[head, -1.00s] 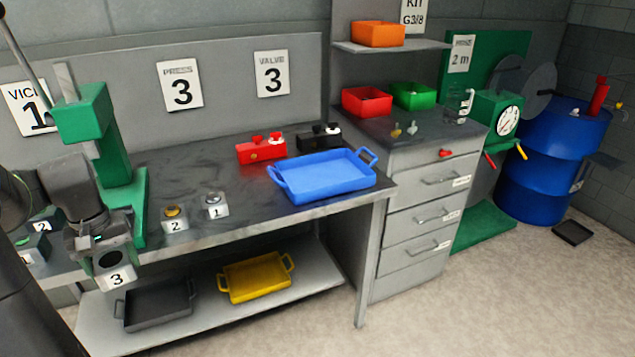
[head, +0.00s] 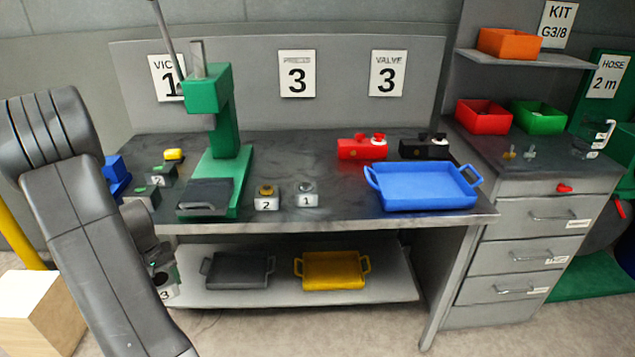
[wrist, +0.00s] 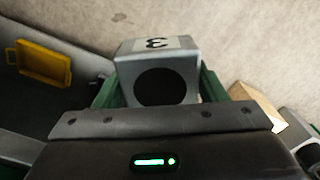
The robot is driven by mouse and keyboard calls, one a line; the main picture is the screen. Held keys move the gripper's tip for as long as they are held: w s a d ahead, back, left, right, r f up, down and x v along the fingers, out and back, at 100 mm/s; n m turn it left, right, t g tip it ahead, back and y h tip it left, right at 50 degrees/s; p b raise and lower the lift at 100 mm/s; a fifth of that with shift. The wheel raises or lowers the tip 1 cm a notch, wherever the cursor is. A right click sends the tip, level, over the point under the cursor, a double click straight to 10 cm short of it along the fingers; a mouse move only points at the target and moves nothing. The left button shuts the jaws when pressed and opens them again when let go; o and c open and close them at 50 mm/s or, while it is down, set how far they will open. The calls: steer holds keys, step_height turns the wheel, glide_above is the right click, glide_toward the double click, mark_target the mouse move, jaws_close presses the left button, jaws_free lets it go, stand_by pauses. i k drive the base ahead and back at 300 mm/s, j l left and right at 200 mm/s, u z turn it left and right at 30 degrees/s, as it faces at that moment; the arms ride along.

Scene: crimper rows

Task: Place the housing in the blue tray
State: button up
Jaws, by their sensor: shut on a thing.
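The housing, a grey block marked 3 with a dark round bore (wrist: 160,62), is between the green jaws of my gripper (wrist: 158,92), which is shut on it. In the head view, my gripper (head: 160,272) is low in front of the bench's front edge, partly hidden by my arm. A little of the housing (head: 166,294) with its number shows there. The blue tray (head: 424,205) lies on the right part of the bench top, well to the right of my gripper. It looks empty.
A green press (head: 222,140) stands on the bench's left. Blocks marked 2 (head: 266,203) and 1 (head: 307,200) stand near the front edge. Red (head: 360,150) and black (head: 424,149) valve parts sit behind the tray. The lower shelf holds a yellow tray (head: 333,284) and a dark tray (head: 238,284).

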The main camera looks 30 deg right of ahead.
mark_target(419, 189)
steer(key=k+l, duration=0.15)
steer(key=l, duration=0.3)
steer(key=k+l, duration=0.1)
steer(key=l, duration=0.3)
steer(key=k+l, duration=0.15)
steer(key=l, duration=0.3)
steer(key=k+l, duration=0.1)
steer(key=l, duration=0.3)
